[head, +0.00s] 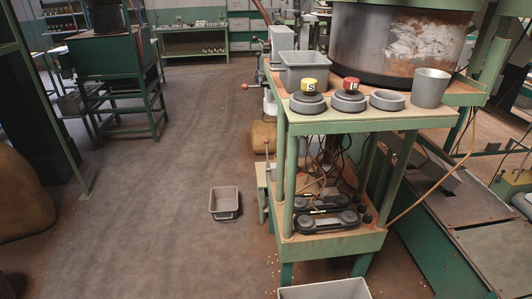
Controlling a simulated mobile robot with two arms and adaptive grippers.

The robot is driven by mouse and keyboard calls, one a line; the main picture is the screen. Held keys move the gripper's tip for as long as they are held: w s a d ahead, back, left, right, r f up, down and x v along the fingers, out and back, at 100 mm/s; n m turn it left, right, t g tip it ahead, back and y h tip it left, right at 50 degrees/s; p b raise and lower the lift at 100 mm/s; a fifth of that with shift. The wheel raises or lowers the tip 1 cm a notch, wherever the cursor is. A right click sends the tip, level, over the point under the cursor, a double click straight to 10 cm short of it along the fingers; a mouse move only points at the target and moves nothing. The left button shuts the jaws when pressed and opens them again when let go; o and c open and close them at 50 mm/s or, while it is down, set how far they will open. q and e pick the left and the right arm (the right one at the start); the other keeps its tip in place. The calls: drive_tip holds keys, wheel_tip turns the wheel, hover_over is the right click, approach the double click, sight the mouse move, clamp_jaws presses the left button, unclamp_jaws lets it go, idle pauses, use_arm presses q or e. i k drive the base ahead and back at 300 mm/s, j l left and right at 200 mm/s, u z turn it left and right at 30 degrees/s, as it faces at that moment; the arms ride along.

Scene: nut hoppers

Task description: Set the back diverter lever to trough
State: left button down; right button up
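Neither of my grippers is in the head view. A lever with an orange-red ball knob (244,87) sticks out to the left of the green machine stand, near its far left corner. It looks roughly level. A thin upright rod (267,160) stands lower down beside the stand's left side. I cannot tell which of these is the back diverter lever, or how it is set. No trough is clearly shown.
A grey tub (224,203) is on the floor. The floor to its left (140,210) is clear. Brown sacks sit at left and behind.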

sight(266, 141)
drive_tip(key=j+z, duration=0.3)
drive_tip(key=j, duration=0.7)
drive_tip(key=i+j+u, duration=0.1)
drive_tip(key=i+j, duration=0.25)
drive_tip(key=i+j+u, duration=0.1)
drive_tip(key=i+j, duration=0.2)
drive_tip(key=i, duration=0.3)
drive_tip(key=i+j, duration=0.3)
drive_tip(key=i, duration=0.2)
drive_tip(key=i+j+u, duration=0.15)
drive_tip(key=i, duration=0.35)
drive_tip(key=j, duration=0.15)
